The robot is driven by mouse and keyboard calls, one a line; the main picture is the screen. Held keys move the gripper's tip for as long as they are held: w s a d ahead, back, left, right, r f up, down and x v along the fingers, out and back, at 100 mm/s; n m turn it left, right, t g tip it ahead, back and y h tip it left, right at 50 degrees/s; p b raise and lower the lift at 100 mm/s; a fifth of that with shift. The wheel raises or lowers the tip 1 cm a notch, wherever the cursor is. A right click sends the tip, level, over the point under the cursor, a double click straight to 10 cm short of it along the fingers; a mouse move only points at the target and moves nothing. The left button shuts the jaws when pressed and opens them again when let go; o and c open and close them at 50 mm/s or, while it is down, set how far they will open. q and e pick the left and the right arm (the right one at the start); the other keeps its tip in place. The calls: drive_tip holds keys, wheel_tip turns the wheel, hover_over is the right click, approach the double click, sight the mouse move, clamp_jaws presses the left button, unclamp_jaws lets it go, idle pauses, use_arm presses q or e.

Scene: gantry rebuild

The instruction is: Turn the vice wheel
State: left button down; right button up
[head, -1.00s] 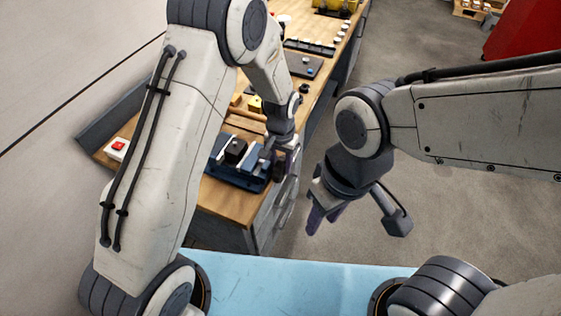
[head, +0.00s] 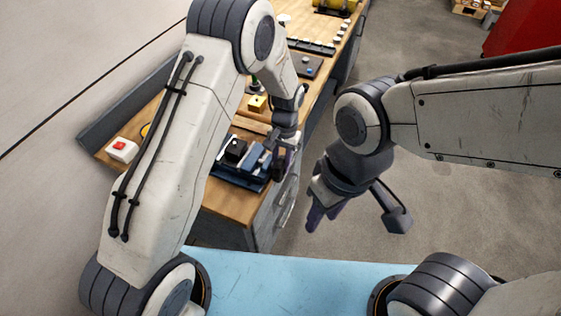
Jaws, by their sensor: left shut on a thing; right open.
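The blue vice (head: 240,176) sits on the wooden workbench near its front right corner, with a black block (head: 235,150) between its jaws. My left gripper (head: 282,165) is at the right end of the vice, over the bench edge, and is shut on the vice wheel. The wheel is dark and mostly hidden behind the fingers. My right gripper (head: 318,208) is open and empty, pointing down over the floor to the right of the bench.
A light blue surface (head: 290,285) lies in front.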

use_arm(q)
drive_tip(key=shift+w+d+f+g+y, duration=0.1)
drive_tip(key=shift+w+g+y, duration=0.2)
drive_tip(key=shift+g, duration=0.7)
drive_tip(key=shift+w+f+g+y+b, duration=0.15)
drive_tip(key=shift+g+y+b, duration=0.15)
drive_tip(key=shift+g+b, duration=0.85)
drive_tip(key=shift+g, duration=0.25)
drive_tip(key=c, duration=0.9)
unclamp_jaws()
drive_tip(key=shift+w, duration=0.1)
